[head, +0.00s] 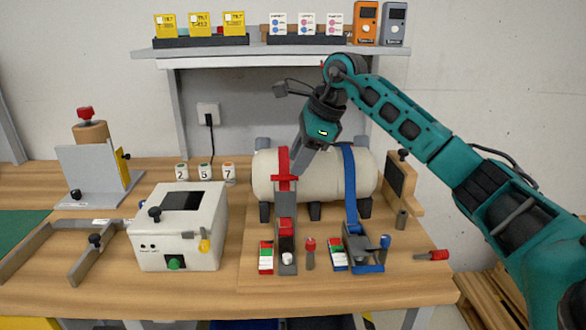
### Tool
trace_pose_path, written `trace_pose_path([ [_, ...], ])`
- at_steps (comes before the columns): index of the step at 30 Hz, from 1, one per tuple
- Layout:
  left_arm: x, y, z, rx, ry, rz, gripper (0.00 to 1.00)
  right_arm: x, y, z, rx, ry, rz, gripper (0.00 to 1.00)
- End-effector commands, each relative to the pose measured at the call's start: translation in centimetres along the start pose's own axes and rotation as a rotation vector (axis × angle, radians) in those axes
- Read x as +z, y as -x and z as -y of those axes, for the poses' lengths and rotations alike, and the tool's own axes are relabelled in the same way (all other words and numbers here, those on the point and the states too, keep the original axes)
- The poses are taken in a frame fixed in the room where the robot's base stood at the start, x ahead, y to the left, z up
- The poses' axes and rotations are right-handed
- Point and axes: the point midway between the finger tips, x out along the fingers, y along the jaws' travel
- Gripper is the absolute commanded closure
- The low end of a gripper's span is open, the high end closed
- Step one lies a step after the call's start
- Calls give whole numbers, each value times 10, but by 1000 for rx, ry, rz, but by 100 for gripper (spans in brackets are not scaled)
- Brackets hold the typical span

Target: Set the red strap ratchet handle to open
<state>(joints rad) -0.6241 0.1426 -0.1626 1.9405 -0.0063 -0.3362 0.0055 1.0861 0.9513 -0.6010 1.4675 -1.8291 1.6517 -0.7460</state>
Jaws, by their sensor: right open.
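The red strap (283,157) runs over the left part of a cream cylinder (325,173). Its ratchet (287,251) sits on the table in front, with a grey handle (286,205) that appears to stand up from it and a red crossbar (285,179) at its top. My right gripper (300,158) is open and reaches down from above, just right of the red strap and slightly above the crossbar. I cannot tell whether its fingers touch the strap or handle. My left gripper is out of view.
A blue strap (350,185) with its own ratchet (362,248) is to the right. Red-green-white indicators (266,257) stand beside both ratchets. A white control box (179,228) stands at left. A shelf (270,50) spans the back above the cylinder. Small red-ended (310,248) and blue-ended levers stand nearby.

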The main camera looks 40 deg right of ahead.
Motion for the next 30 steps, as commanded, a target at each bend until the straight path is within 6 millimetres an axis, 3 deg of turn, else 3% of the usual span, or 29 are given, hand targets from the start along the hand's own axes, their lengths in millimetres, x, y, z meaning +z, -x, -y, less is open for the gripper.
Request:
trace_pose_path([
  [6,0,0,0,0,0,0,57,0,-28,0,2,0,1,59],
  [18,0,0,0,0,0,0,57,0,-34,0,0,0,1,60],
  [30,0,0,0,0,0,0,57,0,-33,0,0,-1,0,98],
])
